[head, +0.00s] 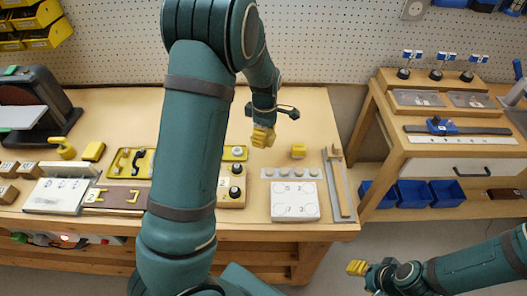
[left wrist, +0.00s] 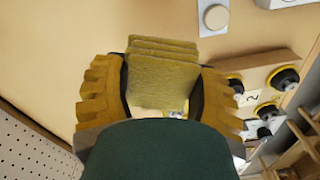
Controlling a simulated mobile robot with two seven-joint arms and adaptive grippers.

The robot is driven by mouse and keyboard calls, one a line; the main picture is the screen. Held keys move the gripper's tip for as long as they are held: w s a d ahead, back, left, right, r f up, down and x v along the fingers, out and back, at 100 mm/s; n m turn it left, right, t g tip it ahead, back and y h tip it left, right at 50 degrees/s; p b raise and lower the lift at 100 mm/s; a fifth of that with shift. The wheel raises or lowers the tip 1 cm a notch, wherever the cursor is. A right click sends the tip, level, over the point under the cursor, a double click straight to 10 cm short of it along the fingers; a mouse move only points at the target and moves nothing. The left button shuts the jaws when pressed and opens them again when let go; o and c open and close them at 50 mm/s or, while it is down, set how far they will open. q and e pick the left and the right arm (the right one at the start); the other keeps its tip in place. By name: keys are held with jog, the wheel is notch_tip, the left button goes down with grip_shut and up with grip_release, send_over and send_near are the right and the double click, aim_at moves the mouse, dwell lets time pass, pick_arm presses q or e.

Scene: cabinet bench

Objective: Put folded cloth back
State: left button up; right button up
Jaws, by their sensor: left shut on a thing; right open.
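The folded cloth (left wrist: 163,75) is a stack of mustard-yellow layers in the left wrist view. It sits between the two yellow fingers of my left gripper (left wrist: 163,95), which is shut on it. In the head view, my left gripper (head: 263,136) is above the back part of the bench, pointing down. I cannot tell the cloth from the yellow fingers there. My right gripper (head: 357,268) is open and empty, low in front of the side bench.
A small yellow block (head: 298,151) lies right of my left gripper. Nearer are a white numbered board (head: 295,202), a knob board (head: 236,198) and a long wooden tool (head: 340,180). Blue bins (head: 412,194) stand under the side bench. Bare bench top lies around the block.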

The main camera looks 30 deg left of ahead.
aim_at(265, 155)
pick_arm(q)
jog(key=shift+f+b, duration=0.85)
jog(key=shift+f, duration=2.65)
jog(key=shift+f, duration=0.2)
jog(key=o, duration=1.2)
jog(key=shift+c, duration=0.2)
notch_tip(265, 155, up, 12)
jog(key=p, duration=0.3)
jog(key=shift+r, duration=0.25)
